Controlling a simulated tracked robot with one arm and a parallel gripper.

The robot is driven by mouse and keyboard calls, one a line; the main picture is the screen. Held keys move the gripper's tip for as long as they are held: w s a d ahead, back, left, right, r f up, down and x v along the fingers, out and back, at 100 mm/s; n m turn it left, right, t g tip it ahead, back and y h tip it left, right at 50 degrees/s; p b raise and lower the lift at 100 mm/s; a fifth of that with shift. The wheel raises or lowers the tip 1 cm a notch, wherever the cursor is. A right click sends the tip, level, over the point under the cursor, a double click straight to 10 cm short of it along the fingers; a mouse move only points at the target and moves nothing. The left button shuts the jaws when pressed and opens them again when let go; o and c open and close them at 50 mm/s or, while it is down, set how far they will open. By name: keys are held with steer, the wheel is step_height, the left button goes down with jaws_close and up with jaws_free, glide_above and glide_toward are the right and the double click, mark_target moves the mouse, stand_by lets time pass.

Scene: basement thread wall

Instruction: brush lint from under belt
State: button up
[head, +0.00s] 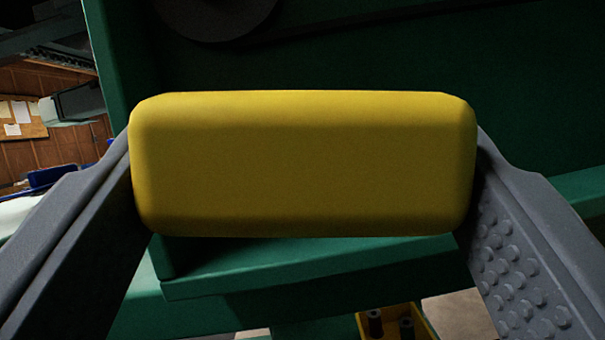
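A yellow block with rounded edges (303,163), perhaps the brush's back or handle, fills the middle of the view. My gripper (303,185) has its two grey fingers at the block's left and right ends, and the block is held between them. No bristles show. Behind the block is a green machine housing (400,55). A dark band (370,17), possibly the belt, runs from a dark round wheel (215,12) at the top toward the upper right. No lint can be made out; the block hides part of the housing.
A green ledge (300,270) juts out just below the block. Under it, a yellow bin (375,315) holds dark spools, beside a pale box (460,312). At left, beyond the green edge, a wood-panelled wall has a pinned board (25,117).

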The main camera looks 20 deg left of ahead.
steer(key=shift+s, duration=0.1)
steer(key=s+p, duration=0.2)
steer(key=p, duration=0.1)
steer(key=shift+s+d+f, duration=0.1)
steer(key=shift+s+d, duration=0.3)
